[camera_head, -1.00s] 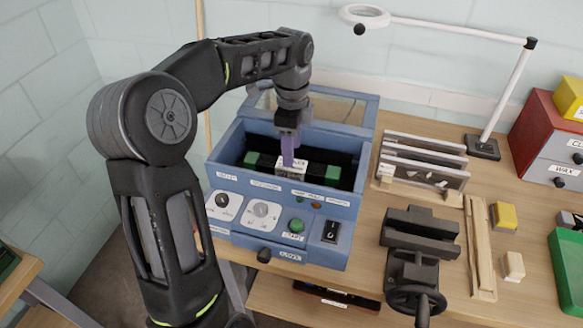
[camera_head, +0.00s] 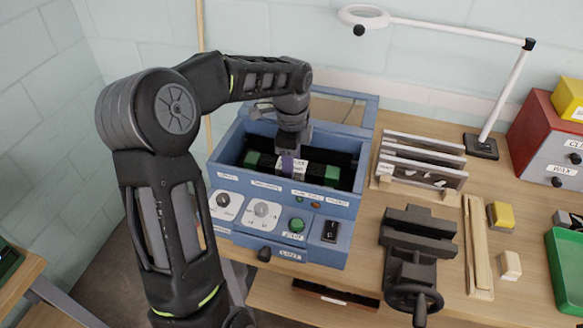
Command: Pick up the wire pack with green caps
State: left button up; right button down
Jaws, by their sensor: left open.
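The wire pack (camera_head: 313,171) lies inside the blue open-topped machine box (camera_head: 285,205). It is a dark bar with a green cap at its left end (camera_head: 251,158) and another at its right end (camera_head: 332,173), and a white label near the middle. My left gripper (camera_head: 289,165) points down into the box, over the middle of the pack beside the label. It is open. The fingertips partly hide the pack, and I cannot tell whether they touch it. My right gripper is not in view.
A black vise (camera_head: 415,255) and a slotted wooden rack (camera_head: 423,165) stand right of the box. The box's clear lid (camera_head: 330,105) is raised behind it. A ring lamp (camera_head: 490,110), drawers (camera_head: 550,140) and a green tray (camera_head: 566,265) are farther right.

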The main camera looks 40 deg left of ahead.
pick_arm(q)
grip_shut()
dwell(0.4)
